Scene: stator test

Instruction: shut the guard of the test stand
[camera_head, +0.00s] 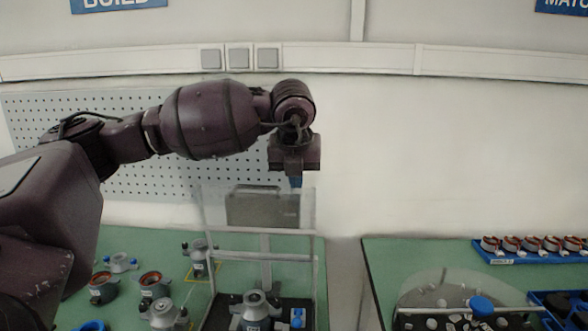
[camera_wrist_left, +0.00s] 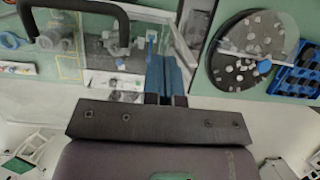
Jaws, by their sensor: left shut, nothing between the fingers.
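The test stand's guard (camera_head: 306,215) is a clear panelled cover with pale frame bars, on the green table in the head view. Its clear panels rise well above the stand's dark base (camera_head: 222,316); how far open it is I cannot tell. My left gripper (camera_head: 296,182) points down at the guard's upper right edge, its blue fingers together and empty. I cannot tell whether they touch the guard. In the left wrist view the fingers (camera_wrist_left: 166,80) show beside the clear panel, and a black handle (camera_wrist_left: 124,28) arches at upper left. My right gripper is not in view.
A grey motor part (camera_head: 255,304) sits in the stand. Several motor parts, including one with an orange ring (camera_head: 150,280), stand left of it. A second green table (camera_head: 385,262) at right, across a gap, holds a round covered tray (camera_head: 420,300) and a blue rack (camera_head: 500,257).

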